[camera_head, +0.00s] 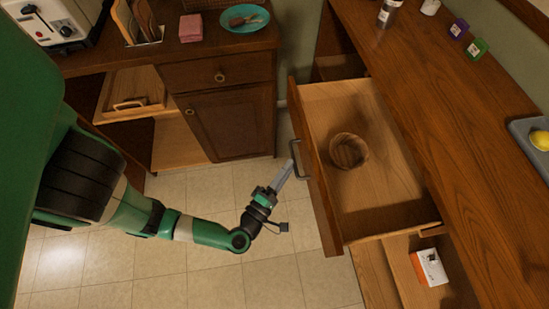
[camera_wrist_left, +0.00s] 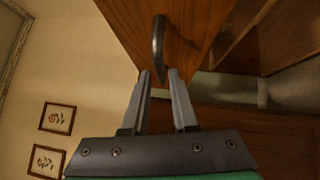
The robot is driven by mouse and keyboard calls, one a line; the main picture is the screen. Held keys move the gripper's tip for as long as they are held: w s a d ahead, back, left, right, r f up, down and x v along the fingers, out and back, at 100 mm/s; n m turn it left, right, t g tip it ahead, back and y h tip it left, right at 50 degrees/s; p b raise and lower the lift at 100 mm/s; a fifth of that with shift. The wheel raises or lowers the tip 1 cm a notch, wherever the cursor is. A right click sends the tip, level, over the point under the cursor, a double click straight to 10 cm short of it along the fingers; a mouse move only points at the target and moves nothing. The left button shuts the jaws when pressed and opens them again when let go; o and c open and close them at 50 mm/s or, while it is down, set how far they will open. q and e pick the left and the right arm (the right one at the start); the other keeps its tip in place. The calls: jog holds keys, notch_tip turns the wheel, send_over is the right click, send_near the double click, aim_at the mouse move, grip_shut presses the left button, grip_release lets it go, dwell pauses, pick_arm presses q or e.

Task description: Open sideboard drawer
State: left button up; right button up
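The sideboard drawer (camera_head: 365,115) is pulled well out from the right-hand wooden sideboard, its inside showing. Its dark handle (camera_head: 296,160) is on the front panel (camera_head: 315,180). My left gripper (camera_head: 283,174) is at the lower end of this handle. In the left wrist view, the two fingers (camera_wrist_left: 159,75) are parted by a narrow gap, with the curved handle (camera_wrist_left: 158,45) just beyond and between their tips. I see no clear contact with it. My right gripper is in neither view.
A round woven bowl (camera_head: 349,151) sits in the drawer. Below it, a white and orange box (camera_head: 429,267) lies in a lower compartment. The left-hand cabinet (camera_head: 225,125) has another open drawer (camera_head: 133,95). Tiled floor (camera_head: 245,285) lies clear below my left arm.

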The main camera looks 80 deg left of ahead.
pick_arm(q)
jog(key=v, duration=0.8)
jog(key=shift+a+r, duration=0.1)
